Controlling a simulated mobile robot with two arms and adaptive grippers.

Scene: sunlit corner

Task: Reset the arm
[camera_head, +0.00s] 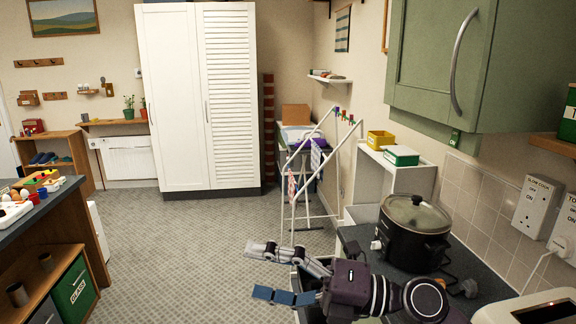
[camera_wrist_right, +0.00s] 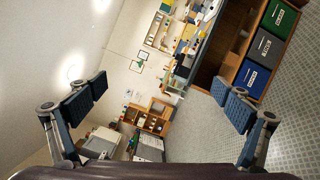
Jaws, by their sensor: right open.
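My right gripper (camera_head: 272,273) reaches in from the lower right in the head view, pointing left over the grey floor. Its two jointed fingers with blue pads are spread apart, and nothing is between them. In the right wrist view the same gripper (camera_wrist_right: 162,90) also shows wide open and empty, with one finger at each side. My right arm's dark purple wrist and black links lie in front of the counter's lower part. My left gripper is not in either view.
A dark worktop (camera_head: 357,237) with a black slow cooker (camera_head: 412,236) stands close to my right arm, under a green wall cupboard (camera_head: 470,60). A white drying rack (camera_head: 297,185) stands beyond the gripper. A wooden island (camera_head: 38,232) is at left. Grey floor (camera_head: 190,240) between is clear.

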